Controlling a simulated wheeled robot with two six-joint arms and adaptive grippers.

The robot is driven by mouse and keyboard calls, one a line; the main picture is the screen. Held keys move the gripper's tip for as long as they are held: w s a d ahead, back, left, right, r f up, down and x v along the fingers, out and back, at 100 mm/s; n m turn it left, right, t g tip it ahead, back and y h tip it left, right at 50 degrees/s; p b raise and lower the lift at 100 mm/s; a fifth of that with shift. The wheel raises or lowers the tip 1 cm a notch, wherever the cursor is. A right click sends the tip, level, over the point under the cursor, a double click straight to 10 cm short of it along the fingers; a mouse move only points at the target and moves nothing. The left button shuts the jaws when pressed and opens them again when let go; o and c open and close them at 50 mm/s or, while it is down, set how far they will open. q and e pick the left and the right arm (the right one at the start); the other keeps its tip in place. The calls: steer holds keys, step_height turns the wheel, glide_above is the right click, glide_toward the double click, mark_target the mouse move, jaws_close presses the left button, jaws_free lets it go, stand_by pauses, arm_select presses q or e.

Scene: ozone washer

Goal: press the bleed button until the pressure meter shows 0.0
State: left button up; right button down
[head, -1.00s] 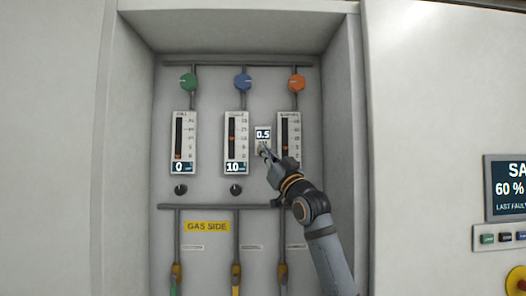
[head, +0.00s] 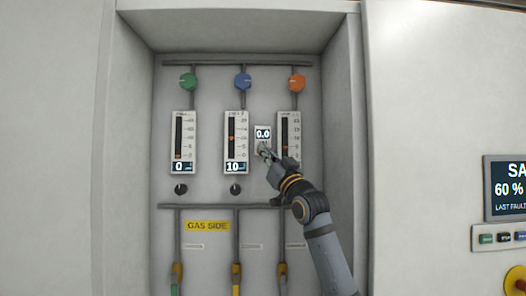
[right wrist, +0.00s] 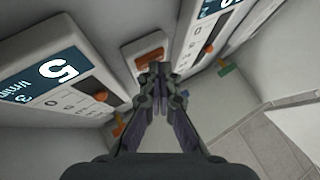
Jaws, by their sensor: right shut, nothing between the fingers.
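The pressure meter (head: 263,133) is a small white panel between the middle and right flow gauges in the head view. Its display reads 0.0. My right gripper (head: 264,151) is shut and empty, with its fingertips just below the display. They cover the spot where the bleed button would be, so I cannot make out the button in the head view. In the right wrist view the closed fingertips (right wrist: 160,70) are at a small pale plate (right wrist: 130,50) with an orange-red patch. Whether they touch it is unclear. My left gripper is not in view.
Gauges reading 0 (head: 183,143) and 10 (head: 236,143) stand to the left. The right gauge (head: 289,135) is partly behind my gripper. Green (head: 188,81), blue (head: 243,82) and orange (head: 297,83) knobs are above. The recess's right wall (head: 343,130) stands close to my arm.

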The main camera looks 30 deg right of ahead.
steer(key=shift+s+a+f+b, duration=0.1)
steer(key=shift+s+a+b, duration=0.25)
steer(key=shift+s+b, duration=0.2)
steer(key=shift+s, duration=0.1)
steer(key=s+a+b, duration=0.1)
steer(key=s+b, duration=0.1)
steer(key=s+a, duration=0.1)
steer(key=s, duration=0.1)
steer(key=shift+s+a+b, duration=0.1)
steer(key=shift+a+b, duration=0.2)
steer(key=shift+b, duration=0.1)
stand_by(0.5)
